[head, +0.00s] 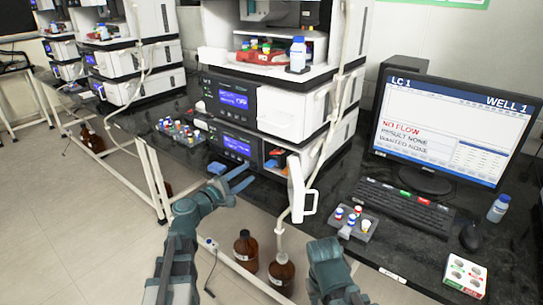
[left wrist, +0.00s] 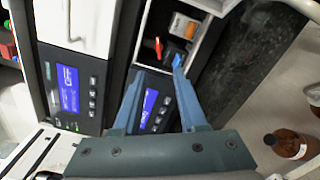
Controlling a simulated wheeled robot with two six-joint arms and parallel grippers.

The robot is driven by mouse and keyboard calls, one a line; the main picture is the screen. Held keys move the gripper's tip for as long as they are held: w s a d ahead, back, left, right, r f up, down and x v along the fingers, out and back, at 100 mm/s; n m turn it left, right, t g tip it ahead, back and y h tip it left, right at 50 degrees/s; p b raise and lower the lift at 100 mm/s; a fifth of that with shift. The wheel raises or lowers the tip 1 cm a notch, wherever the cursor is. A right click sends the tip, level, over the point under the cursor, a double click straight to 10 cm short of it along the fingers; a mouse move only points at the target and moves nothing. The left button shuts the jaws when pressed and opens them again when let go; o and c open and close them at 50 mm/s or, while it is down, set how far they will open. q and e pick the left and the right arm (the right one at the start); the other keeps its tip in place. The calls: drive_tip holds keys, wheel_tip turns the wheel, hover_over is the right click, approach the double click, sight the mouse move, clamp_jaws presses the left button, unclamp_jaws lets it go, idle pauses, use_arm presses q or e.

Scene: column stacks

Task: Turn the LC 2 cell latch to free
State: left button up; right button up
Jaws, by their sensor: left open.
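The near instrument stack has an open lower compartment (head: 275,158) with its white door (head: 300,192) swung out. In the left wrist view the compartment shows a small red lever (left wrist: 158,46), perhaps the cell latch, and an orange-and-white block (left wrist: 182,25). I cannot read its setting or tell if this stack is LC 2. My left gripper (head: 233,176) is open and empty in front of the stack, left of the compartment. In the left wrist view its fingers (left wrist: 158,72) point toward the compartment, the right one overlapping its lower edge. My right arm shows at the bottom; its fingers are not visible.
A monitor (head: 445,120) reading LC 1, a keyboard (head: 405,207) and a vial rack (head: 350,222) stand on the right. Another vial rack (head: 180,132) is left of the stack. Brown bottles (head: 245,250) stand below the bench edge. A white tube hangs beside the door.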

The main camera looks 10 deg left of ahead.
sight(271, 166)
use_arm(q)
drive_tip(key=x, duration=1.3)
drive_tip(key=shift+w+d+r, duration=0.1)
drive_tip(key=shift+w, duration=0.25)
clamp_jaws()
